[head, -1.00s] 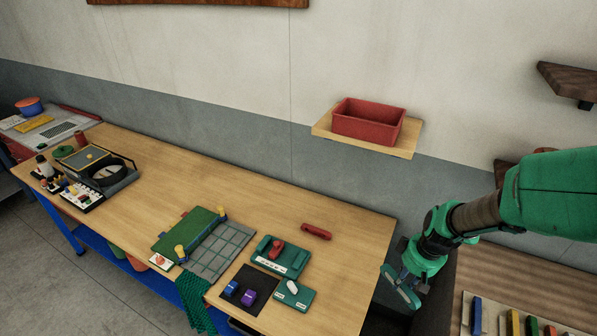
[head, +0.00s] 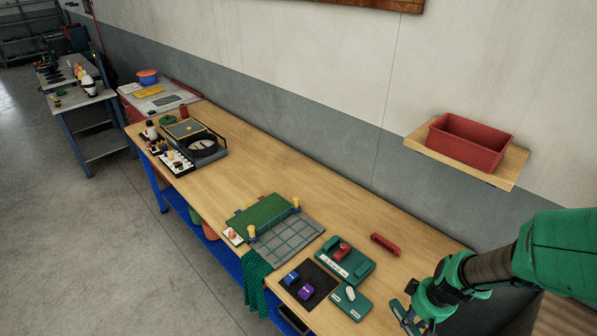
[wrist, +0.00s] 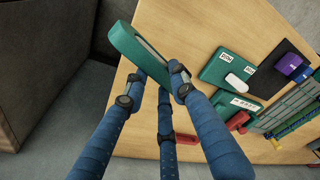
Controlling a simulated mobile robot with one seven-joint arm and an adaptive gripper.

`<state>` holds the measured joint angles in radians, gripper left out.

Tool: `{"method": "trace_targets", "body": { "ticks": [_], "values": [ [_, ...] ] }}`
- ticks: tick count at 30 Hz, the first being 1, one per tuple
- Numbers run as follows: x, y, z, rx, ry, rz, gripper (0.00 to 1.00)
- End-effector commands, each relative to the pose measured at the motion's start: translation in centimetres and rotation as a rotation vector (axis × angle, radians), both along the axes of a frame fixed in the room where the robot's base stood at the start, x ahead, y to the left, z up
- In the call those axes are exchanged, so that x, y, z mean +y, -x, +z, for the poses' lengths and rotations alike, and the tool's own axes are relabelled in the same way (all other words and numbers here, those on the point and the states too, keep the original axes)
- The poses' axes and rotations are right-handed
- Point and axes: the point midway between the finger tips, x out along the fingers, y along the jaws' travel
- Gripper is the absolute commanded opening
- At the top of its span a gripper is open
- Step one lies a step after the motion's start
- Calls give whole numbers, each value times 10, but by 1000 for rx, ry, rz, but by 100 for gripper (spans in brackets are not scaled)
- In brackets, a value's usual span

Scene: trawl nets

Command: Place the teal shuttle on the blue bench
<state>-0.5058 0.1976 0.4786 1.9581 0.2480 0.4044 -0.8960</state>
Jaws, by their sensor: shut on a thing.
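The teal shuttle (wrist: 128,48) is a long rounded piece with a pale centre, held tilted in my gripper (wrist: 152,84) in the wrist view. The fingers close around its lower end. In the head view the shuttle (head: 398,309) shows beside my gripper (head: 412,313), at the bench's right end. The bench (head: 232,176) has a light wooden top with a blue frame and shelf. The shuttle appears above the bench's right end; its exact height cannot be told.
Near the shuttle lie a red piece (head: 385,244), a teal holder (head: 345,262), a teal plate with a white piece (head: 351,301) and a black mat (head: 320,279) with blue and purple blocks. A red bin (head: 468,142) sits on a wall shelf.

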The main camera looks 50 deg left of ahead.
Motion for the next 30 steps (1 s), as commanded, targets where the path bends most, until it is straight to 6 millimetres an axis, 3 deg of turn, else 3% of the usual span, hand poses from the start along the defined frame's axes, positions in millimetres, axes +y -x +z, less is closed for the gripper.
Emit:
{"method": "trace_targets", "body": {
  "ticks": [3,8,30],
  "values": [
    [0,0,-17,2,0,-2,0],
    [0,0,-28,0,0,-1,0],
    [1,-3,-29,0,0,-1,0]
  ]
}}
